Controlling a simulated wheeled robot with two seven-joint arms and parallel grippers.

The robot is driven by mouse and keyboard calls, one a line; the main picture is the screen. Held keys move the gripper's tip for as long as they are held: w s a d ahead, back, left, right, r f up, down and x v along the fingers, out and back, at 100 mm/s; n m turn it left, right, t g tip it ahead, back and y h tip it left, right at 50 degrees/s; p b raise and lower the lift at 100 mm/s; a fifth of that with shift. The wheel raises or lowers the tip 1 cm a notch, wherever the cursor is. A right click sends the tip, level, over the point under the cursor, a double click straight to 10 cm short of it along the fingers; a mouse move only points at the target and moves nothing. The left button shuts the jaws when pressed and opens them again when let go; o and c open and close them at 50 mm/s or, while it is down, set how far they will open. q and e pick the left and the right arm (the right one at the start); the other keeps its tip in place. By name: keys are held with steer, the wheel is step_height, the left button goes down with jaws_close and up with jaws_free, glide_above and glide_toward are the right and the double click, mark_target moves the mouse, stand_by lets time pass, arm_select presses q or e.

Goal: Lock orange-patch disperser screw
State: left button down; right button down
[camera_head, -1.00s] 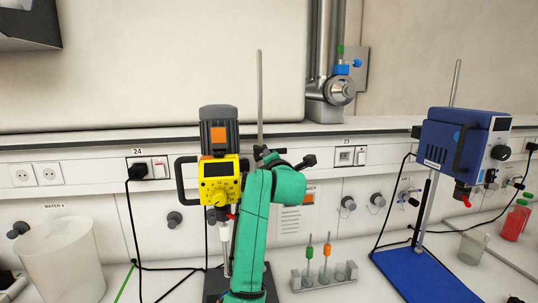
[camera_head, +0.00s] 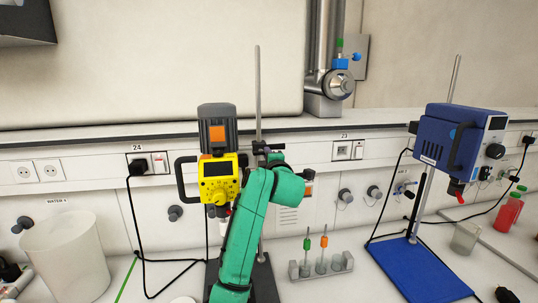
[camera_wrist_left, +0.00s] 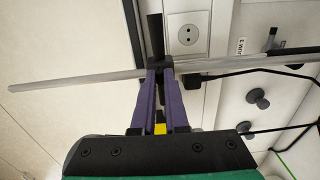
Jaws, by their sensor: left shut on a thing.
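The yellow disperser (camera_head: 219,183) has an orange patch (camera_head: 217,133) on its grey motor and hangs at an upright metal rod (camera_head: 258,90). Its dark clamp and screw (camera_head: 262,149) sit at the rod, right of the yellow housing, partly hidden by my green left arm. In the left wrist view, the purple fingers of my left gripper (camera_wrist_left: 159,72) are shut on the black screw (camera_wrist_left: 156,35) beside the rod (camera_wrist_left: 90,77). The fingers hide part of it. My right gripper is not in view.
A blue disperser (camera_head: 450,143) on a blue base (camera_head: 415,270) stands at the right. A small rack (camera_head: 335,265) holds orange and green tools between the stands. A white bucket (camera_head: 66,255) stands at the left. Black cables run along the bench.

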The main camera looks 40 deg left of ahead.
arm_select(q)
steer(key=shift+s+a+r, duration=0.15)
steer(key=shift+r, duration=0.2)
steer(key=c, duration=1.2)
jaws_free()
steer(key=o, duration=0.3)
steer(key=shift+f, duration=0.1)
steer(key=b+v, duration=0.6)
steer(key=v, duration=0.8)
steer(key=shift+a+f, duration=0.1)
steer(key=shift+f, duration=0.05)
steer(key=shift+a, duration=0.1)
